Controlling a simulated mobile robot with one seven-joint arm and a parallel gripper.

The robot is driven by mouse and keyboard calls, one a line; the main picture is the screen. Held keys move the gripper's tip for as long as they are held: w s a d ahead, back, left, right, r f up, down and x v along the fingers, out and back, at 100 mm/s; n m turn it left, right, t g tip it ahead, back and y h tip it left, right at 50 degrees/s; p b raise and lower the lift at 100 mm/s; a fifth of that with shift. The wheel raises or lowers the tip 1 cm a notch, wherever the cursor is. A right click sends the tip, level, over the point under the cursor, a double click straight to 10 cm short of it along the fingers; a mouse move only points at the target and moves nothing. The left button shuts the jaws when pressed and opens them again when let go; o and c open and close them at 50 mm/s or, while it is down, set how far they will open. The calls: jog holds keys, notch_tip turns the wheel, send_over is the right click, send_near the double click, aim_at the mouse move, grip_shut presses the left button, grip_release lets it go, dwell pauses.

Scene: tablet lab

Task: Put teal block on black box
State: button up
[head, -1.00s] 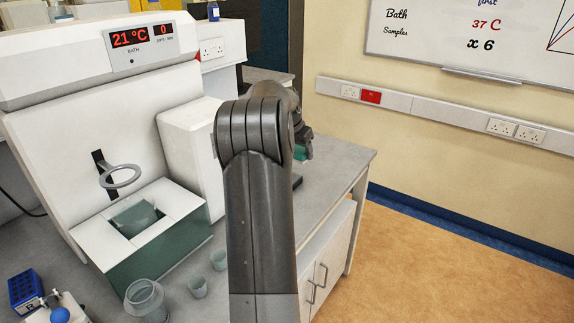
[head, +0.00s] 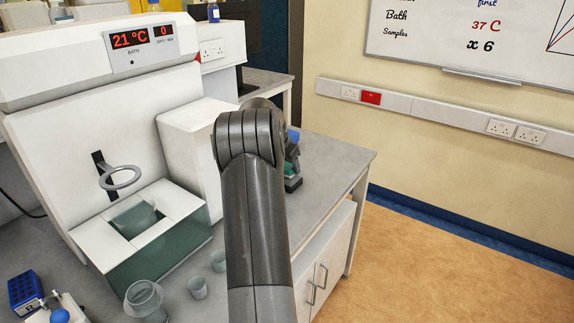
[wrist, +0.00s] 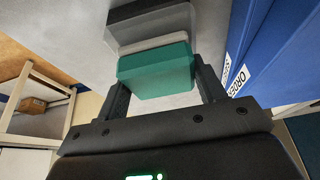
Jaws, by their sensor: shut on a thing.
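The teal block (wrist: 155,72) is between the two fingers of my gripper (wrist: 162,80) in the wrist view, and the gripper is shut on it. In the head view a bit of teal (head: 289,169) shows beside my arm, over the far right part of the bench. The black box (wrist: 150,20) shows as a dark grey shape with a pale strip, just beyond the block in the wrist view. In the head view a dark edge (head: 293,185) shows below the teal. My arm hides most of this area. I cannot tell whether block and box touch.
A blue surface with a white lettered label (wrist: 262,50) stands close on the right in the wrist view. The water bath (head: 150,235), white unit (head: 190,150) and several beakers are left of my arm. The bench's right edge (head: 345,205) is near.

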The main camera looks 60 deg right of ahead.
jog(key=o, duration=1)
jog(key=shift+f, duration=0.1)
jog(key=v, duration=1.2)
